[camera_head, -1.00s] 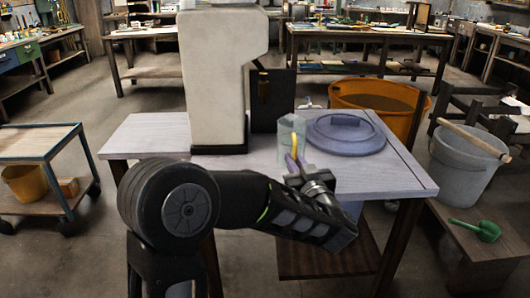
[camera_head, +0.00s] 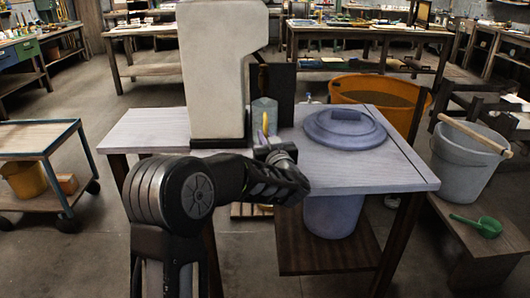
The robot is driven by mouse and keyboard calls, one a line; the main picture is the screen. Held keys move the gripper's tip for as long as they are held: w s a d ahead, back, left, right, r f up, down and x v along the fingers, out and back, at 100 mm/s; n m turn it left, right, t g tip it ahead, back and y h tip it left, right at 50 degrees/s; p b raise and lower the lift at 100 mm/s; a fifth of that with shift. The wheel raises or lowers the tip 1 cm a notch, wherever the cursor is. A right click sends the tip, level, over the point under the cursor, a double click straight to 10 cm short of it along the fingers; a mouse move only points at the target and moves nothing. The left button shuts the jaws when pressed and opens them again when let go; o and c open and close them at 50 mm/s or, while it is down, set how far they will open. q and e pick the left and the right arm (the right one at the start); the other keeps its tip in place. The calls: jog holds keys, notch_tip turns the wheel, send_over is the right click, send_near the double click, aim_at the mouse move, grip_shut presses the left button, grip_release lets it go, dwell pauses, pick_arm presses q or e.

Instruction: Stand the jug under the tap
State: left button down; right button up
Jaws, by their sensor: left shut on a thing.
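The jug (camera_head: 258,108) is a small translucent grey-green vessel, held upright over the table (camera_head: 345,175). My left gripper (camera_head: 265,129) is shut on its near side, with yellow and purple parts at the grip. The tap (camera_head: 263,82) is a small dark brass piece beside the tall pale dispenser (camera_head: 211,70). In the picture the jug is directly below the tap, close to the dispenser's right side. I cannot tell whether the jug's base touches the table, as the gripper hides it. My right gripper is not in view.
A round blue-grey lid (camera_head: 345,130) lies on the table right of the jug. A dark panel (camera_head: 282,90) stands behind the tap. An orange tub (camera_head: 378,92) and a grey bucket (camera_head: 462,160) stand to the right. The table's left part is clear.

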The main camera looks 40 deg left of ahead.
pick_arm(q)
notch_tip(320, 180, down, 5)
jog(key=shift+r+b, duration=0.1)
jog(key=shift+b, duration=0.75)
jog(key=shift+w+a, duration=0.1)
jog(key=shift+a, duration=0.05)
jog(key=shift+f, duration=0.2)
jog(key=c, duration=1.5)
grip_release()
jog(key=shift+o, duration=0.2)
